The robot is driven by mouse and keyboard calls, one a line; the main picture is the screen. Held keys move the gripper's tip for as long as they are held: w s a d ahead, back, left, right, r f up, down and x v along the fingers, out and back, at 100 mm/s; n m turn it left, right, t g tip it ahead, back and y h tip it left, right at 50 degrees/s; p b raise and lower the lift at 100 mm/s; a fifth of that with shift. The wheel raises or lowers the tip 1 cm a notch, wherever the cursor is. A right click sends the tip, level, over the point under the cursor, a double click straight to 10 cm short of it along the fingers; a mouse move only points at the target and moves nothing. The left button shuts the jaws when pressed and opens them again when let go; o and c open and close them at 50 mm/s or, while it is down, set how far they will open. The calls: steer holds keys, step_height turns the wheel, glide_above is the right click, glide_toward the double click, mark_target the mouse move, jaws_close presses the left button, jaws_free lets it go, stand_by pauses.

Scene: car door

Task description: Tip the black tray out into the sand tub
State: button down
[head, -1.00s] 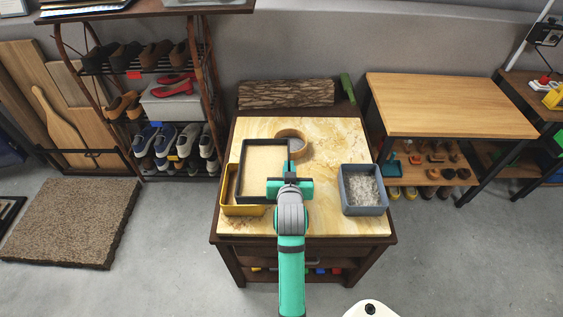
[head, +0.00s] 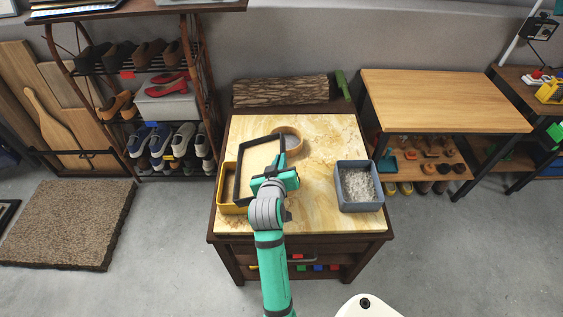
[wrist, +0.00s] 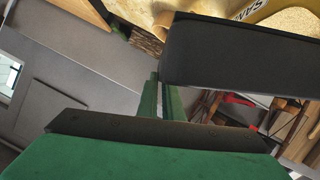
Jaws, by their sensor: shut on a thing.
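The black tray (head: 238,182) is held up and tilted, its left side lower, above the left part of the worktop. Its near left corner overlaps the yellow tub (head: 231,209) in the head view. My gripper (head: 281,161) is shut on the tray's right side. In the wrist view the tray's dark wall (wrist: 240,52) is close by the green fingers (wrist: 160,96).
A blue-grey tub (head: 357,203) of pale grit stands at the worktop's right. A round wooden bowl (head: 290,148) sits just behind the tray. A log (head: 280,91) lies along the back. The worktop (head: 318,165) between tray and blue-grey tub is clear.

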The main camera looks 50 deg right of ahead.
steer(key=shift+w+a+r+n+g+h, duration=0.2)
steer(key=shift+r+n, duration=0.1)
steer(key=shift+r, duration=0.3)
steer(key=shift+w+a+r+n+g+h, duration=0.1)
steer(key=shift+w+r+n, duration=0.15)
steer(key=shift+r, duration=0.3)
steer(key=shift+w+a+r+n+g+h, duration=0.3)
steer(key=shift+w+a+r+n+h, duration=0.2)
steer(key=shift+w+a+r+n, duration=0.4)
steer(key=w+a+r+n, duration=0.1)
steer(key=w+a+r+n+h, duration=0.1)
steer(key=w+n, duration=0.1)
steer(key=shift+a+g, duration=0.15)
steer(key=shift+g, duration=0.15)
stand_by(0.9)
steer(key=shift+h, duration=0.3)
steer(key=w+a+f+n+h, duration=0.1)
steer(key=w+a+n+h, duration=0.2)
steer(key=w+a+n, duration=0.4)
steer(key=shift+w+a, duration=0.35)
steer(key=shift+w, duration=0.55)
stand_by(2.5)
steer(key=shift+n, duration=0.25)
